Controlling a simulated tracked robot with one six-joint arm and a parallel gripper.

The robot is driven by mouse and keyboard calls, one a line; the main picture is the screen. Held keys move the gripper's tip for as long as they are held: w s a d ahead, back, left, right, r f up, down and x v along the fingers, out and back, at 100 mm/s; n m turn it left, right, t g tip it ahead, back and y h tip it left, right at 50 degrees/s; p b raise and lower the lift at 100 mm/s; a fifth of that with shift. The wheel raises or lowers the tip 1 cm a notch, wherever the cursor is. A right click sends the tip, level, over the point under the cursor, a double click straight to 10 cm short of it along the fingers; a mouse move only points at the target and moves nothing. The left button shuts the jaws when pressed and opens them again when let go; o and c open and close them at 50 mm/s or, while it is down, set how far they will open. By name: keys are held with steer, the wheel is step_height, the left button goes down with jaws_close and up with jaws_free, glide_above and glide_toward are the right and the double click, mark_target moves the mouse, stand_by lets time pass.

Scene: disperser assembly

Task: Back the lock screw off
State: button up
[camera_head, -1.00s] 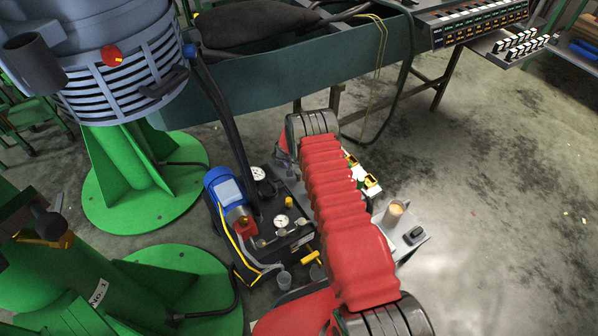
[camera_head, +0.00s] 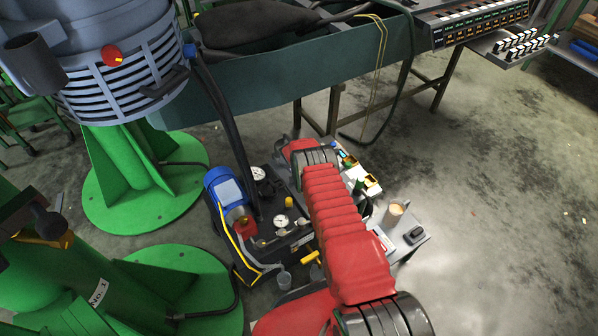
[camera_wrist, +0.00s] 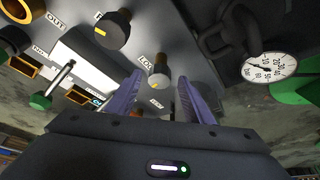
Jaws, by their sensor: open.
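My gripper (camera_wrist: 160,84) is open, with one purple finger on each side of the screw in the picture. I cannot tell whether either finger touches it, or how deep the fingers reach. The head view shows my red arm stretched over the bench unit; the gripper and the lock screw are hidden there.
A larger black knob (camera_wrist: 113,30) and a green-ended lever (camera_wrist: 42,100) stand left of the fingers. A round dial (camera_wrist: 269,67) is at right. Open floor lies right.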

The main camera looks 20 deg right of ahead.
steer(key=shift+w+d+f, duration=0.1)
steer(key=shift+w+f, duration=0.05)
steer(key=shift+f, duration=0.25)
steer(key=shift+c, duration=0.5)
steer(key=c, duration=0.9)
